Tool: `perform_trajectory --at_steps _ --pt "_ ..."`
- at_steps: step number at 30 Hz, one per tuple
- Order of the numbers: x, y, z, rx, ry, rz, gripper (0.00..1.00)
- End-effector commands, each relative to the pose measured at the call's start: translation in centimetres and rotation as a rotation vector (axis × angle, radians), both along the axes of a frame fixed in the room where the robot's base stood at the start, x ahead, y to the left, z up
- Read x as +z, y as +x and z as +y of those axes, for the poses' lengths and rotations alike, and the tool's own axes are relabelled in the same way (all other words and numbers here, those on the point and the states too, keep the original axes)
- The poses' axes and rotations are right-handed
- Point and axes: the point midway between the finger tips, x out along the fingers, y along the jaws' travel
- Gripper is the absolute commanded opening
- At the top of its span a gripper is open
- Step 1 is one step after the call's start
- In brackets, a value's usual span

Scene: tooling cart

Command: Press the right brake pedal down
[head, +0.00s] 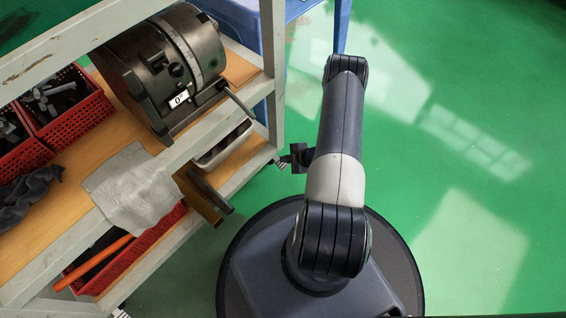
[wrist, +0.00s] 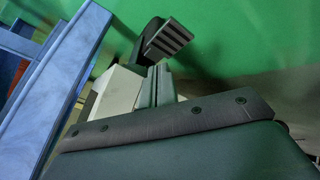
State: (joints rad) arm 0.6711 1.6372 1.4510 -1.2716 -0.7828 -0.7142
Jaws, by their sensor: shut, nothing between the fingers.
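The brake pedal (wrist: 168,40) shows in the wrist view as a dark pad with pale ridges, with a black rounded part, probably a caster, beside it. In the head view a small striped piece, probably the same pedal (head: 281,163), shows low by the cart's front corner. My gripper (wrist: 155,72) is shut and empty, its two fingers together, with their tips just below the pedal in the picture. I cannot tell whether they touch it. In the head view my gripper (head: 291,160) is beside the striped piece, mostly under my arm. The pedal's tilt is unclear.
The grey cart frame (head: 273,75) stands at left, with a metal indexing head (head: 165,60), red baskets (head: 75,110) and a grey cloth (head: 132,188). A bar (head: 208,190) juts from the lower shelf. A blue stand (head: 342,25) is behind. Green floor at right is clear.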

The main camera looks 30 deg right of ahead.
Motion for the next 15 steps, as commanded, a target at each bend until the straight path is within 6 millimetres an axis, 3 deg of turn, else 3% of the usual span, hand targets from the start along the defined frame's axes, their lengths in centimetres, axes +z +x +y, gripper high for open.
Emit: perform_trajectory --at_steps 7,15 --pt "0.4 0.0 0.0 0.0 0.0 0.0 0.0" --pt "3.0 0.0 0.0 0.001 -0.001 0.0 0.0"
